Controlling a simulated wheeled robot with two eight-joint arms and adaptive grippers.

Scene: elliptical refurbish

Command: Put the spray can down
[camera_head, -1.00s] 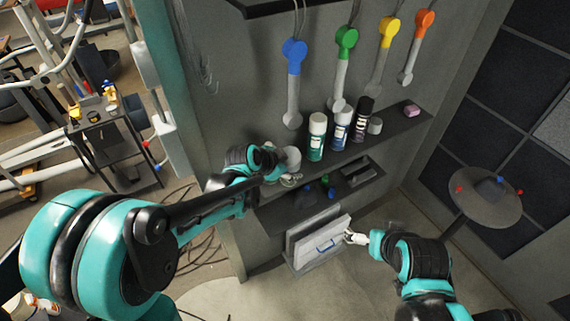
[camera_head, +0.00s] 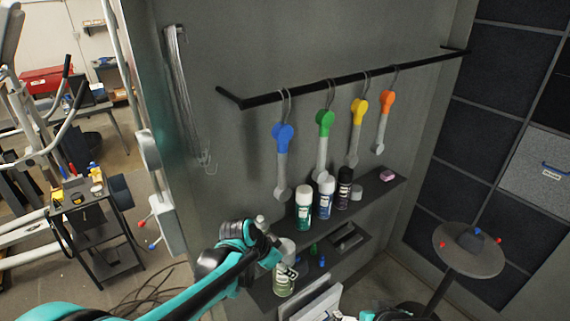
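A spray can (camera_head: 284,282) with a pale cap and a greenish-white label is upright at the left end of the lower shelf (camera_head: 325,268). My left gripper (camera_head: 274,240) is at its upper part and appears shut on it; the fingers are partly hidden. I cannot tell whether the can's base touches the shelf. Three more cans, green (camera_head: 303,208), blue (camera_head: 325,198) and black (camera_head: 343,188), stand on the upper shelf (camera_head: 370,195). My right gripper (camera_head: 350,317) is only just in view at the bottom edge, and its fingers are unclear.
Several coloured tools, including a blue one (camera_head: 283,150), hang from a black rail (camera_head: 340,80) above the shelves. A pale case (camera_head: 315,303) stands below the lower shelf. A round table (camera_head: 468,252) is at the right. The upper shelf's right part has free room beside a pink block (camera_head: 387,175).

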